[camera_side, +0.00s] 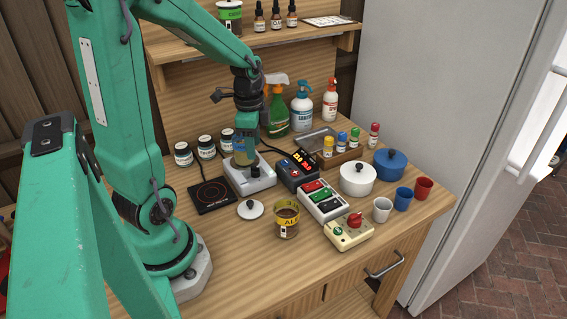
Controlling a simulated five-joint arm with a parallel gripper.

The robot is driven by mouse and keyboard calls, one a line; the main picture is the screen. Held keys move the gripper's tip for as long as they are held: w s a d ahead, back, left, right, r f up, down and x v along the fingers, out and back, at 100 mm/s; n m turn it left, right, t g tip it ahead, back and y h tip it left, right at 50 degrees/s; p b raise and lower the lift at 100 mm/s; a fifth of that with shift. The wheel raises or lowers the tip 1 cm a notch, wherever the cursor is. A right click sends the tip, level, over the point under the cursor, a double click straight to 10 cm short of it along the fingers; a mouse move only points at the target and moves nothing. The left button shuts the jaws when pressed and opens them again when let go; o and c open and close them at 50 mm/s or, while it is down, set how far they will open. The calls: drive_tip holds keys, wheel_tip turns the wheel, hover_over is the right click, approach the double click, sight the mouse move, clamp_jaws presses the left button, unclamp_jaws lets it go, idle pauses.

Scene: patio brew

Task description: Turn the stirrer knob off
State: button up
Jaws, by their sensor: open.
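The stirrer (262,185) is a light grey, boxy unit in the middle of the bench. A dark knob (255,173) stands up on its front part; the way its pointer faces is too small to tell. I cannot tell how far above the knob the fingertips are.
A black hot plate (213,195) lies left of the stirrer, and a dark box with a red display (298,170) stands right. Spray bottles (276,108) stand behind.

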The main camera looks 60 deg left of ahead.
sight(254, 167)
drive_tip(key=m, duration=0.6)
drive_tip(key=shift+s+a, duration=0.1)
drive_tip(key=m, duration=0.6)
drive_tip(key=shift+a, duration=0.1)
drive_tip(key=shift+f, duration=0.15)
drive_tip(key=shift+f, duration=3.8)
drive_tip(key=shift+c, duration=0.3)
drive_tip(key=c, duration=0.9)
